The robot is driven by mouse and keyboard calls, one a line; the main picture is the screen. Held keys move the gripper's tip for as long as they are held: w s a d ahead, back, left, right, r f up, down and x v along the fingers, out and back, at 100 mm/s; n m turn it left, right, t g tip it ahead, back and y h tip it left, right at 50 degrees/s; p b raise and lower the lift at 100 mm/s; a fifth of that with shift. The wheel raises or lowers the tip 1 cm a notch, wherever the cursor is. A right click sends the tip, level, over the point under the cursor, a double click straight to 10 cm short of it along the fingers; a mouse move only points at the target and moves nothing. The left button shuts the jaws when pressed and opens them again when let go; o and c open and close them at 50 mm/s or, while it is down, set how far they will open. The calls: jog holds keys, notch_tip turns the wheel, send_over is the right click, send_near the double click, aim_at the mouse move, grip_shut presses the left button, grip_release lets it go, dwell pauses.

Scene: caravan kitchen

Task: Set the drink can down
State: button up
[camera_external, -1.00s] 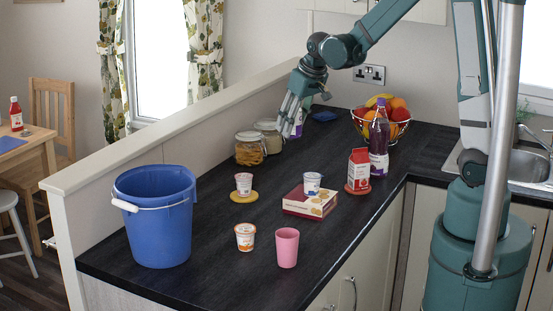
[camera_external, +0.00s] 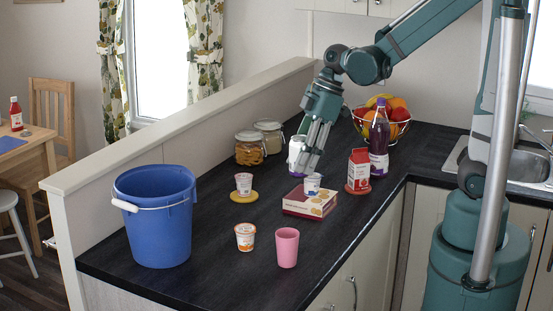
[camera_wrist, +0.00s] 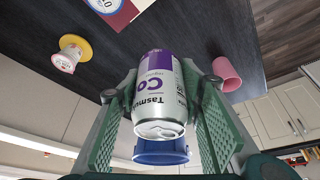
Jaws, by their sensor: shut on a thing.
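The drink can (camera_wrist: 160,90) is silver-white with a purple label and sits between the green finger pads of my gripper (camera_wrist: 162,110) in the wrist view. In the external view my gripper (camera_external: 308,158) points down over the dark counter, with the pale can (camera_external: 296,153) at its left side, partly covered by the fingers. My gripper is shut on the can. The can is behind the red-and-cream box (camera_external: 309,203) in that view. I cannot tell whether its base touches the counter (camera_external: 215,240).
A small white cup (camera_external: 312,184) stands on the box, close to the fingertips. A red carton (camera_external: 358,168), purple bottle (camera_external: 379,145) and fruit basket (camera_external: 396,128) stand right. Jars (camera_external: 249,148) stand behind left. A yogurt pot (camera_external: 243,184), pink cup (camera_external: 287,248) and blue bucket (camera_external: 160,225) are nearer.

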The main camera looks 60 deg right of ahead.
jog(key=s+a+f+n+g, duration=0.1)
jog(key=s+a+f+n, duration=0.2)
jog(key=s+a+f, duration=0.1)
jog(key=shift+s+a+f+y, duration=0.3)
jog(key=shift+s+a+f, duration=0.05)
jog(key=shift+a+f, duration=0.3)
jog(key=shift+f+b, duration=0.15)
jog(key=shift+b, duration=0.15)
dwell(0.3)
jog(key=shift+f+b, duration=0.45)
jog(key=shift+f, duration=2.5)
jog(key=shift+f+b, duration=0.35)
jog(key=shift+f, duration=1.55)
jog(key=shift+f, duration=0.15)
